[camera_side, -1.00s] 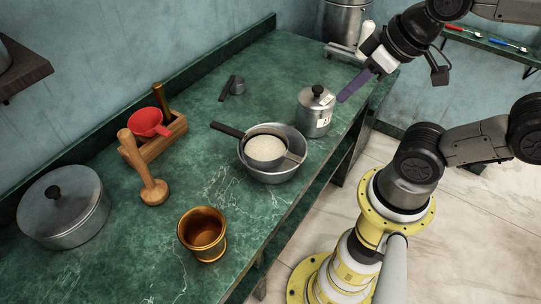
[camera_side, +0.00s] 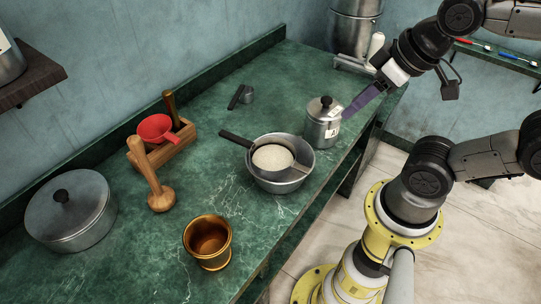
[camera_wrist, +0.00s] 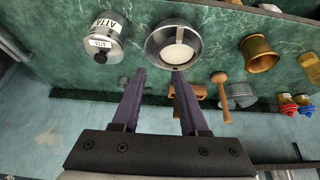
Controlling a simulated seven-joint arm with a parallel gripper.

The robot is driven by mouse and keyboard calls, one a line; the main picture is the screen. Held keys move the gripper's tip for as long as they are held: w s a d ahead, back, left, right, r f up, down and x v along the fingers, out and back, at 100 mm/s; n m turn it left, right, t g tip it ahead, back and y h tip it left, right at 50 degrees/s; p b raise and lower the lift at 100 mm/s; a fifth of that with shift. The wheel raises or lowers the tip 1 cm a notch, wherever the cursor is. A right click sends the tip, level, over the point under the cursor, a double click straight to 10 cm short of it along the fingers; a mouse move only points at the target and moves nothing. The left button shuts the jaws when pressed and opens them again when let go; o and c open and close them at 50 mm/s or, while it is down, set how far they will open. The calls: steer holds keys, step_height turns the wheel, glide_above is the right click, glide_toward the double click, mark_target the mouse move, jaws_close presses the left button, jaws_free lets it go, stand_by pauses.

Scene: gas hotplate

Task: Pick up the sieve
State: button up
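The sieve (camera_side: 273,159) has a round pan with pale, whitish contents and a long dark handle. It rests in the metal bowl (camera_side: 279,185), its handle over the rim towards the back left. Both also show in the wrist view, the sieve (camera_wrist: 177,54) inside the bowl (camera_wrist: 151,46). My gripper (camera_side: 349,112) is raised to the right of the bowl, near the lidded canister, in the side view. In the wrist view its two purple fingers (camera_wrist: 159,74) are spread apart with nothing between them. The sieve's underside is hidden by the bowl.
A lidded canister (camera_side: 322,130) stands just right of the bowl. A brass mortar (camera_side: 208,242), wooden masher (camera_side: 160,195), red strainer-like cup (camera_side: 156,128) on a wooden box and lidded pot (camera_side: 69,216) stand left.

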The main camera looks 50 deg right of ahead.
steer(key=shift+o, duration=0.9)
